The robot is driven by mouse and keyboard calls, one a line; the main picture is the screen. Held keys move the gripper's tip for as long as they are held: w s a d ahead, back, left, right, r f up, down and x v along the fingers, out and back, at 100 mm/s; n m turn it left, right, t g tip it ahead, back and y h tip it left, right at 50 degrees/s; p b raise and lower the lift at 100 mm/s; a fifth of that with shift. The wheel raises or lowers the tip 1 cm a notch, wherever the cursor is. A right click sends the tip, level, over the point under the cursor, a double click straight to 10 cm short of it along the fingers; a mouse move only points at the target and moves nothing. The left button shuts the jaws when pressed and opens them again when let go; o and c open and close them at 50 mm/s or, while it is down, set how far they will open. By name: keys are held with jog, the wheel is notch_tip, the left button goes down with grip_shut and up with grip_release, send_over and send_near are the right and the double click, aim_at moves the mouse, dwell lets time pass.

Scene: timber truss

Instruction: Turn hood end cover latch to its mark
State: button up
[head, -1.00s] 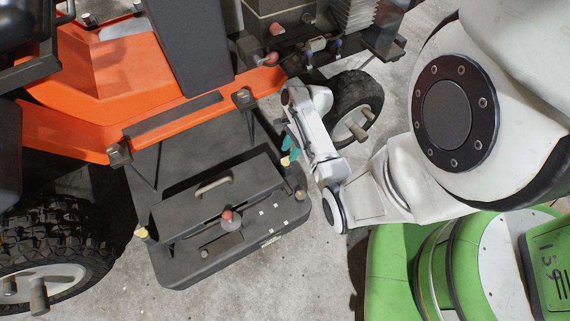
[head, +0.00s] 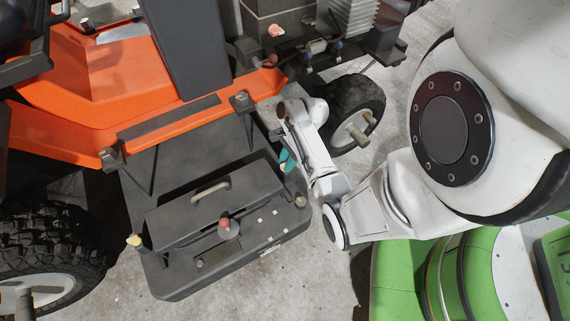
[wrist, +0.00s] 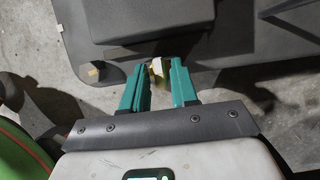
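A dark box-shaped cover (head: 215,210) with a pale handle lies on the mower's black deck. A small yellow piece, which may be the latch, is at the cover's far right end (head: 283,168); it also shows in the wrist view (wrist: 157,72). My gripper (head: 287,160) has teal fingers, one on either side of the yellow piece in the wrist view (wrist: 160,75). The fingers are apart; I cannot tell whether they touch it. My gripper and wrist partly hide the piece in the head view. I cannot make out the mark.
A red-topped knob (head: 228,226) stands at the cover's front, and another yellow knob (head: 134,241) at the deck's left end. The orange mower body (head: 100,85) and a small wheel (head: 355,115) are close behind. Concrete floor (head: 315,280) is clear in front.

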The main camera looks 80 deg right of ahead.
grip_shut()
